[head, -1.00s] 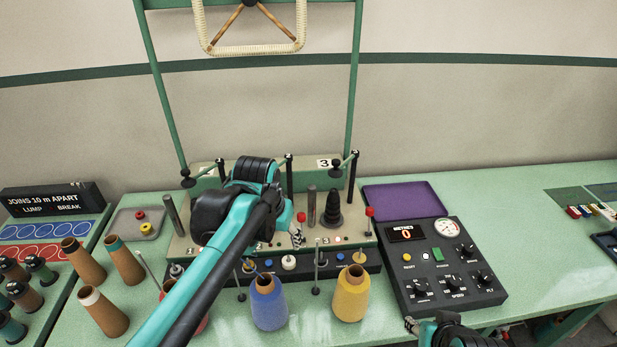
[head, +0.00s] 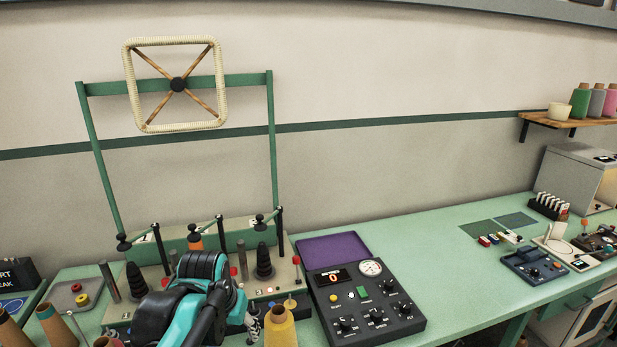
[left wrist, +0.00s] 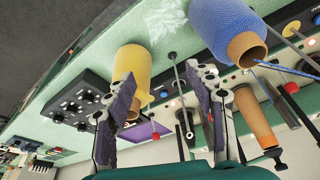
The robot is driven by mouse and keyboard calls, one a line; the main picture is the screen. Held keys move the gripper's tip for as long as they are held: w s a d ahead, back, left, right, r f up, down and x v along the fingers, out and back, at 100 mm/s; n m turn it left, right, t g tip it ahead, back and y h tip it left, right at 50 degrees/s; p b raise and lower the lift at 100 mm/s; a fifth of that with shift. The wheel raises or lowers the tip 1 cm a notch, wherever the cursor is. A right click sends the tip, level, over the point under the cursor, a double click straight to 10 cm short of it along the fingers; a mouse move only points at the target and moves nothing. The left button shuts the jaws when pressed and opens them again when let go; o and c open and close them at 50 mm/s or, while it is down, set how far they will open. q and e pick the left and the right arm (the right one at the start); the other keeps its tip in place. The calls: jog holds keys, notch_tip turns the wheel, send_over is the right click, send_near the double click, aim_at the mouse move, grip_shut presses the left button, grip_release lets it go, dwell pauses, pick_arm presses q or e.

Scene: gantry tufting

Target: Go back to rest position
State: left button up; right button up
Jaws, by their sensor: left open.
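My left gripper (head: 250,325) is low in the head view, in front of the tufting machine, partly hidden by my own wrist. In the left wrist view, its two grey-purple fingers (left wrist: 162,98) stand apart with nothing between them. A yellow cone (head: 279,330) is just right of the gripper in the head view; it also shows in the left wrist view (left wrist: 132,68). A blue cone (left wrist: 224,28) and an orange-brown cone (left wrist: 258,120) show there too. My right gripper is in neither view.
A control panel (head: 365,318) reading 0 sits right of the machine, with a purple tray (head: 332,248) behind it. A green frame (head: 273,150) carries a square wound hoop (head: 178,128). Brown cones (head: 55,325) stand at left.

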pick_arm(q)
jog(key=s+a+f+t, duration=0.1)
jog(key=s+f, duration=0.2)
jog(key=s, duration=0.3)
jog(key=s+a+f+n+t, duration=0.1)
jog(key=s+f+t, duration=0.1)
jog(key=s, duration=0.4)
jog(key=shift+s+a+f+t, duration=0.15)
jog(key=shift+a+f+t, duration=0.2)
jog(key=shift+f, duration=0.5)
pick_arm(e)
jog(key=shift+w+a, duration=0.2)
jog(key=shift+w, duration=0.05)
